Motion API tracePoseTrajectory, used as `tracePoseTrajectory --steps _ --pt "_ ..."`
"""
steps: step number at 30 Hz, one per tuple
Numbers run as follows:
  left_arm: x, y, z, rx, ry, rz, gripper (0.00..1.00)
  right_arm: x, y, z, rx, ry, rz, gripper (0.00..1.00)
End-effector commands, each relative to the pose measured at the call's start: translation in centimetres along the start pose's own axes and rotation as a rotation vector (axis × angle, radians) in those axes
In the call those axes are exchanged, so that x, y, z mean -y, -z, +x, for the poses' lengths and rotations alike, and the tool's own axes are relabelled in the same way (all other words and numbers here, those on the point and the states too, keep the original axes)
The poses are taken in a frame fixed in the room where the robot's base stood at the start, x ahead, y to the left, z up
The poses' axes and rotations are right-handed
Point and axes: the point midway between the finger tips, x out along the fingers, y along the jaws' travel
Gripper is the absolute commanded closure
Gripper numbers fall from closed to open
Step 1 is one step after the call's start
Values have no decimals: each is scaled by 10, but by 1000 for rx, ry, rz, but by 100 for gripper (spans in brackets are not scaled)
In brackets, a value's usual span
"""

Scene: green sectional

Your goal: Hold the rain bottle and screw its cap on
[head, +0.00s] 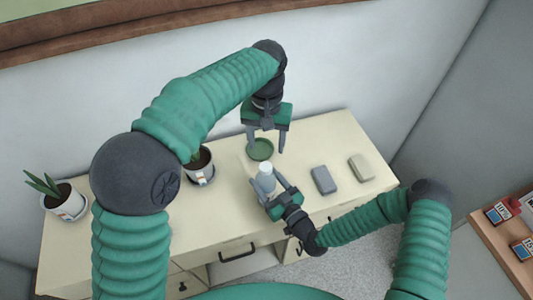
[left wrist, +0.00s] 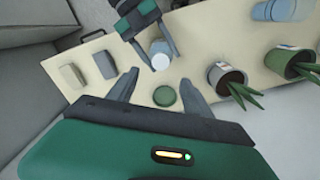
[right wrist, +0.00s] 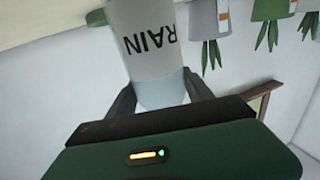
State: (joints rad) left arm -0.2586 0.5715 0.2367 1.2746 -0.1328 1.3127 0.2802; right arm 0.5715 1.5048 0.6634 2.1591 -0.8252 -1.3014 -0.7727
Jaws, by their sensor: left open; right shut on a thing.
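The white rain bottle (head: 266,178) is upright at the desk's middle, and its lettering "RAIN" shows upside down in the right wrist view (right wrist: 151,42). My right gripper (head: 271,188) is shut on the bottle from the near side. I cannot tell whether the bottle touches the desk. A round green disc (head: 260,151), which looks like the cap, lies flat just behind the bottle. My left gripper (head: 267,149) points down above the disc, open. In the left wrist view the disc (left wrist: 164,96) shows between the spread fingers, apart from them.
Two grey blocks, a darker one (head: 323,181) and a paler one (head: 361,167), lie right of the bottle. A potted plant (head: 200,167) stands left of it, another (head: 63,204) at the desk's left end.

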Motion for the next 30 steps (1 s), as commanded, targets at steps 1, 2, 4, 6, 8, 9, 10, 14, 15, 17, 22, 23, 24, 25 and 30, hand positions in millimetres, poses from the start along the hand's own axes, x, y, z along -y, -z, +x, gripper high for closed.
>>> tracePoseTrajectory --steps 1,2,4,6,8,9,10,14,15,17,22,23,24,25,30 --pt "0 1 -7 -2 0 0 41 0 0 0 0 0 1 100" --pt "0 0 -10 -1 0 0 41 0 0 0 0 0 0 100" --pt "0 0 -16 -1 0 0 41 0 0 0 0 0 1 100" --pt "0 0 -18 0 0 0 41 0 0 0 0 0 1 100" --pt "0 0 -19 1 0 0 41 0 0 0 0 0 1 100" --pt "0 0 -19 1 0 0 41 0 0 0 0 0 0 100" --pt "0 0 -19 1 0 0 41 0 0 0 0 0 0 100" --pt "0 0 -18 1 0 0 41 0 0 0 0 0 0 37" --pt "0 0 -18 1 0 0 41 0 0 0 0 0 0 31" --pt "0 0 -18 1 0 0 41 0 0 0 0 0 0 24" --pt "0 0 -18 0 0 0 41 0 0 0 0 0 0 15" --pt "0 0 -18 0 0 0 41 0 0 0 0 0 0 15" --pt "0 0 -18 0 0 0 41 0 0 0 0 0 0 15" --pt "0 0 -18 0 0 0 41 0 0 0 0 0 0 15" --pt "0 0 -19 0 0 0 41 0 0 -5 1 0 0 15"
